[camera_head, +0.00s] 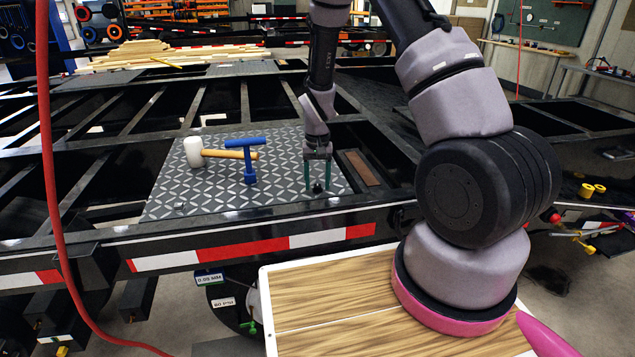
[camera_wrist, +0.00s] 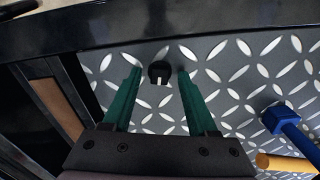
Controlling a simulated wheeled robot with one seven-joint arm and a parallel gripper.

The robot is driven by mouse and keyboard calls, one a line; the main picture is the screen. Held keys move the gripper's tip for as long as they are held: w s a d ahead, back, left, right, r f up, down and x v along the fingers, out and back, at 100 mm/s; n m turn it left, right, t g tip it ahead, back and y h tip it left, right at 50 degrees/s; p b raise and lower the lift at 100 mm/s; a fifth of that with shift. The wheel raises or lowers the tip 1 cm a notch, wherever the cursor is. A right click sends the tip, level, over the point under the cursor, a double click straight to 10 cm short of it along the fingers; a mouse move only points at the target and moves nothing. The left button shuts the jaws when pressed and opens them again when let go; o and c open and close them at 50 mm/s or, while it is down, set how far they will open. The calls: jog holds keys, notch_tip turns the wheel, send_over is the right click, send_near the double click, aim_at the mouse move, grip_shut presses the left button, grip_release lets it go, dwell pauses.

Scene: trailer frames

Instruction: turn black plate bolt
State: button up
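The dark diamond-tread plate (camera_head: 225,190) lies on the trailer frame. A black bolt (camera_head: 317,188) stands near the plate's right front edge; in the wrist view the bolt (camera_wrist: 160,73) shows a dark round head with a small pale mark. My gripper (camera_head: 317,186) points down over it, with one green finger to each side. In the wrist view my gripper (camera_wrist: 158,72) is open, the bolt lying between and slightly beyond the fingertips, with visible gaps on both sides. I cannot tell how far the fingertips are above the plate.
A white-headed mallet (camera_head: 194,151) and a blue T-handle tool (camera_head: 249,160) lie on the plate, left of my gripper. A small silvery piece (camera_head: 180,205) sits near the plate's front left. A red hose (camera_head: 47,150) hangs at left. Open frame gaps surround the plate.

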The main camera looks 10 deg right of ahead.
notch_tip(320, 180, up, 11)
dwell(0.7)
jog(key=shift+f, duration=0.1)
notch_tip(320, 180, up, 19)
jog(key=m+t+y, duration=0.1)
jog(key=t+y, duration=0.1)
jog(key=t, duration=0.1)
send_over(318, 185)
jog(key=s+d, duration=0.3)
jog(key=s, duration=0.4)
jog(key=s+d+r+t, duration=0.2)
jog(key=s+r+t, duration=0.2)
jog(key=s+r, duration=0.7)
jog(key=s, duration=0.5)
jog(key=shift+d+r+m, duration=0.2)
jog(key=shift+d+m, duration=0.2)
